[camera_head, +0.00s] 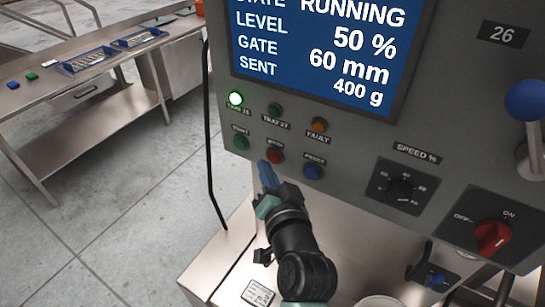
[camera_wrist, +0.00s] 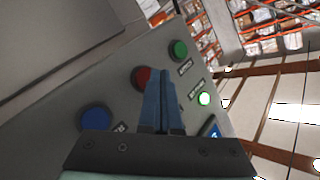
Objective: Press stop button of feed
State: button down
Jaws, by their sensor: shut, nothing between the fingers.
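The red button (camera_head: 275,156) sits on the grey control panel (camera_head: 345,140), between a green button (camera_head: 241,142) and a blue button (camera_head: 312,172). The small labels above the buttons are hard to read. My gripper (camera_head: 263,164) is shut and empty, its blue fingers pointing at the panel just left of and below the red button. In the wrist view the red button (camera_wrist: 141,77) is partly hidden behind the fingertips (camera_wrist: 164,73). I cannot tell whether they touch the panel. The screen (camera_head: 315,50) reads RUNNING, level 50 %, gate 60 mm, sent 400 g.
To the right are a speed knob (camera_head: 400,189), a red rotary switch (camera_head: 493,236) and a blue ball-ended lever (camera_head: 525,101). A steel bench (camera_head: 90,90) stands at the left across open floor.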

jog(key=shift+w+d, duration=0.2)
jog(key=shift+w, duration=0.1)
jog(key=shift+w+d+b, duration=0.25)
jog(key=shift+w+b, duration=0.1)
dwell(0.7)
dwell(0.3)
jog(key=shift+s+a+p, duration=0.35)
jog(key=shift+s+a, duration=0.15)
jog(key=shift+s, duration=0.2)
jog(key=s+a+p, duration=0.1)
jog(key=s, duration=0.1)
jog(key=s+a+p, duration=0.1)
jog(key=s+a, duration=0.1)
dwell(0.3)
jog(key=shift+r, duration=0.1)
dwell(0.6)
